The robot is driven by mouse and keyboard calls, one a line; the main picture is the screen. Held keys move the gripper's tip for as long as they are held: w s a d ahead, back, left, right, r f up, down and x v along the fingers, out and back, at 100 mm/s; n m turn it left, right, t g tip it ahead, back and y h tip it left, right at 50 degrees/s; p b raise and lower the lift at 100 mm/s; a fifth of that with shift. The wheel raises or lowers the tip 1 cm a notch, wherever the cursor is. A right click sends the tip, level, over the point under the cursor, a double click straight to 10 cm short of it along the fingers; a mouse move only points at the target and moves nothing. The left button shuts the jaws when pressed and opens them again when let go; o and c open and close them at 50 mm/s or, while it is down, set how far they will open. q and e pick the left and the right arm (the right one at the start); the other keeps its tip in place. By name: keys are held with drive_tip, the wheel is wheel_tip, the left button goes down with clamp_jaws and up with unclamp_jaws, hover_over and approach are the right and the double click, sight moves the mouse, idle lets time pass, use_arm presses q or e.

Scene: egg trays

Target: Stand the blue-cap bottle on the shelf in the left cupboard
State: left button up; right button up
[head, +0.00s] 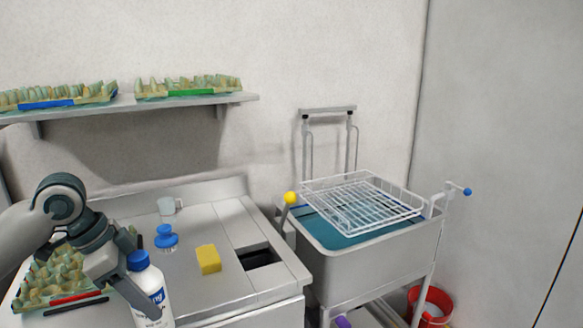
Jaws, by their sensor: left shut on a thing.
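The blue-cap bottle (150,285) is white with a blue label and shows at the lower left, cut off by the bottom edge of the head view. My left gripper (140,288) reaches down from the left and is shut on this bottle, which looks nearly upright. I cannot tell whether its base touches anything. No cupboard can be made out in this view. My right gripper is out of view.
The counter (225,285) holds an egg tray (62,305), a blue-topped item (166,238), a yellow sponge (208,259) and a pale cup (167,206). A wall shelf (130,106) bears egg trays. A basin (350,258) with a wire rack (362,203) and a red bucket (431,305) stand right.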

sight(171, 316)
use_arm(q)
drive_tip(key=shift+s+d+f, duration=0.1)
drive_tip(key=shift+w+d+f+n+t, duration=0.15)
drive_tip(key=shift+d+f+n, duration=0.05)
drive_tip(key=shift+f+n, duration=0.2)
drive_tip(key=shift+w+d+f+n+t, duration=0.15)
drive_tip(key=shift+f+n, duration=0.15)
drive_tip(key=shift+f, duration=0.05)
drive_tip(key=shift+s+d+f+n+t+y, duration=0.15)
drive_tip(key=shift+d+f+n, duration=0.1)
drive_tip(key=shift+f+n, duration=0.15)
drive_tip(key=shift+s+d+f+n+t+y, duration=0.1)
drive_tip(key=shift+d+f+n+t+y, duration=0.1)
drive_tip(key=shift+f+n, duration=0.15)
drive_tip(key=d+f+n+t+y, duration=0.1)
drive_tip(key=d+f+n+y, duration=0.2)
drive_tip(key=n, duration=0.6)
wheel_tip(171, 316, down, 2)
drive_tip(key=shift+s+d+n, duration=0.35)
drive_tip(key=shift+d, duration=0.9)
drive_tip(key=shift+a, duration=0.1)
